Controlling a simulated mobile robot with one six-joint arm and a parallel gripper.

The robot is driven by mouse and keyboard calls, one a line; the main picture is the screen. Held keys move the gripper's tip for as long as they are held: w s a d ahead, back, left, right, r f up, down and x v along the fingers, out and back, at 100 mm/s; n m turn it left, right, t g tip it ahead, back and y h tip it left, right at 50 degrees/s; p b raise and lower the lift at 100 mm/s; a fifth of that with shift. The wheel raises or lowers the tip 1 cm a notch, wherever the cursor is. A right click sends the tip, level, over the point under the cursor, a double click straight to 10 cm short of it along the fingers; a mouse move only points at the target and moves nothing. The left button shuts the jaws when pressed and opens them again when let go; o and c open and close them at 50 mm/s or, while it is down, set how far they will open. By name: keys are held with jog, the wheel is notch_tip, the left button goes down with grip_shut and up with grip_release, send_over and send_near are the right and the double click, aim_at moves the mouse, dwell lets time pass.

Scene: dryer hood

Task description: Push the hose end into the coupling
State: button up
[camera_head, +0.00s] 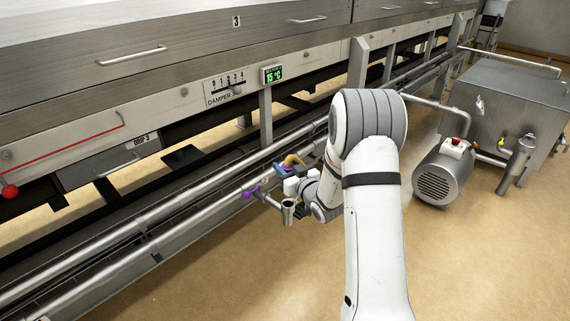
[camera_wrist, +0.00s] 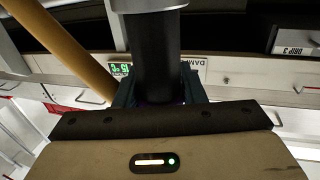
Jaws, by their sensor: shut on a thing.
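My gripper (camera_wrist: 163,92) is shut on a dark cylinder (camera_wrist: 160,50), which I take to be the hose end. A bright metal band (camera_wrist: 150,5) crosses its far end at the top of the wrist view. A little purple shows between the fingers. A tan hose (camera_wrist: 65,45) runs at an angle on the left there; a tan bend (camera_head: 293,160) also shows beside my wrist in the head view. A purple fitting (camera_head: 250,192) sits by the rail pipes, left of my gripper (camera_head: 291,187). I cannot tell whether the hose end touches the coupling; my arm hides part of this.
A short metal branch with a small upright cup (camera_head: 288,208) stands just in front of my gripper. Long pipes (camera_head: 170,207) run below the machine hood. A motor (camera_head: 443,175) and a steel tank (camera_head: 515,100) stand at the right. The front floor is clear.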

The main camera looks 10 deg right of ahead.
jog(key=shift+s+f+b, duration=0.1)
jog(key=shift+f+b, duration=1.25)
jog(key=shift+b, duration=0.85)
dwell(0.9)
jog(key=shift+f+b, duration=1.95)
jog(key=shift+b, duration=0.05)
jog(key=o, duration=1.2)
jog(key=shift+r, duration=0.1)
jog(key=p+v, duration=0.2)
jog(key=v, duration=0.6)
